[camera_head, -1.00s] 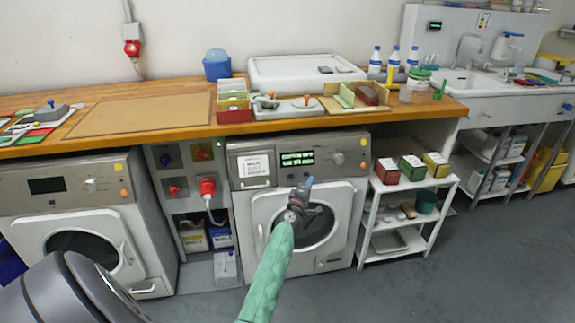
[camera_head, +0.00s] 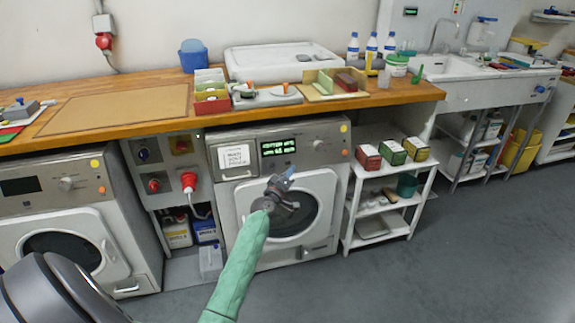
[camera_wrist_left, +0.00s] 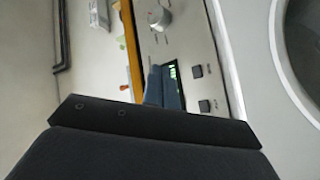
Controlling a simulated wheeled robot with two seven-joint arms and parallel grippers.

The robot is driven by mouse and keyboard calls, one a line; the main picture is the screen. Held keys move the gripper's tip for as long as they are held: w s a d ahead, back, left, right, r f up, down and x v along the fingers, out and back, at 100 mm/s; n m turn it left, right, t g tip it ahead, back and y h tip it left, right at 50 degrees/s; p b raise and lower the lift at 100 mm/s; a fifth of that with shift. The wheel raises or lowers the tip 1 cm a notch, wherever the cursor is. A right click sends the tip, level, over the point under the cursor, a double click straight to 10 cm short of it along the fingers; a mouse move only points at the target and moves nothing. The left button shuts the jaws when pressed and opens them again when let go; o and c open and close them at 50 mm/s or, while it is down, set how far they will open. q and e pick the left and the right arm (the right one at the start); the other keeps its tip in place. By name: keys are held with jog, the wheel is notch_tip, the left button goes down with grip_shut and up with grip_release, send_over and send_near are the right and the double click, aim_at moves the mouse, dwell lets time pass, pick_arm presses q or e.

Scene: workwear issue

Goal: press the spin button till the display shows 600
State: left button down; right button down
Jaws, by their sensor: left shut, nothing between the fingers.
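The middle washing machine (camera_head: 328,135) has a lit green display (camera_head: 279,147) on its panel; its text is too small to read surely. My left gripper (camera_head: 289,172) is shut and empty, in front of the machine near the upper part of its round door, below the display in the picture. In the left wrist view its fingertips (camera_wrist_left: 163,72) overlap the green display (camera_wrist_left: 174,72). Two dark square buttons (camera_wrist_left: 197,71) (camera_wrist_left: 205,105) sit beside the display, apart from the fingertips in the picture. I cannot tell which is the spin button. My right gripper is not in view.
A second machine (camera_head: 84,180) with a dark display stands at the left. A wooden worktop (camera_head: 120,128) runs above both. A white shelf rack (camera_head: 349,222) with boxes stands right of the middle machine. Grey floor (camera_head: 460,260) is free at the right.

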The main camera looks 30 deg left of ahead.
aim_at(288, 163)
pick_arm(q)
jog(key=shift+s+d+m+g+h, duration=0.15)
jog(key=shift+d+m+g, duration=0.25)
jog(key=shift+m, duration=2.35)
jog(key=shift+d+m+g+h, duration=0.2)
jog(key=shift+d+m+g, duration=0.15)
jog(key=shift+m, duration=2.35)
jog(key=shift+s+d+m+g+h, duration=0.15)
jog(key=shift+d+m+g, duration=0.25)
jog(key=shift+m, duration=2.35)
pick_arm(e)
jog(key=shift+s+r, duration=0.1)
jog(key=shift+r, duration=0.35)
pick_arm(q)
jog(key=shift+a, duration=0.1)
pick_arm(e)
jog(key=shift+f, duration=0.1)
